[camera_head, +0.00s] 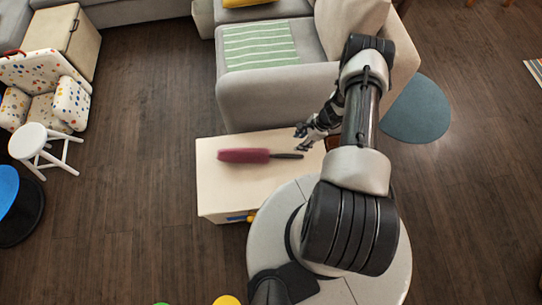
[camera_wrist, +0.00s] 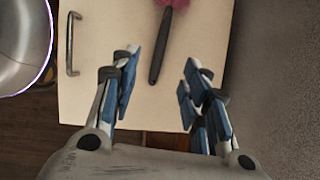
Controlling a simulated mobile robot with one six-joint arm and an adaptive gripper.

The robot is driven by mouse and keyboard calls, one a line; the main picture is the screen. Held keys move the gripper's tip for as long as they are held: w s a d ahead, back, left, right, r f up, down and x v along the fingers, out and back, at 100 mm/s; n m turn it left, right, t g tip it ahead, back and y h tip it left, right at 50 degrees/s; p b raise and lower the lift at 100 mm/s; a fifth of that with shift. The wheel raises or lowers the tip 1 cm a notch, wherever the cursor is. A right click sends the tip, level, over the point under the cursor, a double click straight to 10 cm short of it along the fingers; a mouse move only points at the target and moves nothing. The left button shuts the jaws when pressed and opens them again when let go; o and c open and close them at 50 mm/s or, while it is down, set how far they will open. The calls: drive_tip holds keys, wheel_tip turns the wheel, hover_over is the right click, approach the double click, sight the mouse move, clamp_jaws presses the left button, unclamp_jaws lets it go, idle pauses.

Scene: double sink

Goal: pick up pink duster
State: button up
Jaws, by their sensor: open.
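The pink duster (camera_head: 244,156) lies flat on a cream cabinet top, its fluffy pink head to the left and its thin dark handle to the right, near my gripper. In the wrist view the black handle (camera_wrist: 160,50) points toward my gripper from the top middle, and only a bit of the pink head (camera_wrist: 174,3) shows. My gripper (camera_head: 303,138) is at the right end of the cabinet, close to the handle's end. In the wrist view my gripper (camera_wrist: 157,84) is open and empty, with the handle's end between its blue-padded fingers in the picture.
The cream cabinet (camera_head: 215,180) stands against a grey sofa (camera_head: 270,95), whose arm rises just behind it. A white stool (camera_head: 35,142) and a dotted child's chair (camera_head: 45,88) stand at the left. Open wooden floor (camera_head: 140,190) lies between.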

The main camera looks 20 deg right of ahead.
drive_tip(key=b, duration=0.4)
hover_over(284, 155)
drive_tip(key=s+d, duration=0.1)
drive_tip(key=d, duration=0.1)
drive_tip(key=f, duration=1)
drive_tip(key=shift+s+a+f, duration=0.15)
drive_tip(key=shift+s+f, duration=0.05)
drive_tip(key=shift+f, duration=0.1)
drive_tip(key=b+x, duration=0.1)
drive_tip(key=x, duration=0.1)
drive_tip(key=b+x, duration=0.2)
drive_tip(key=x, duration=0.1)
drive_tip(key=shift+w+d+f, duration=0.15)
drive_tip(key=shift+d, duration=0.05)
drive_tip(key=shift+c, duration=0.4)
clamp_jaws()
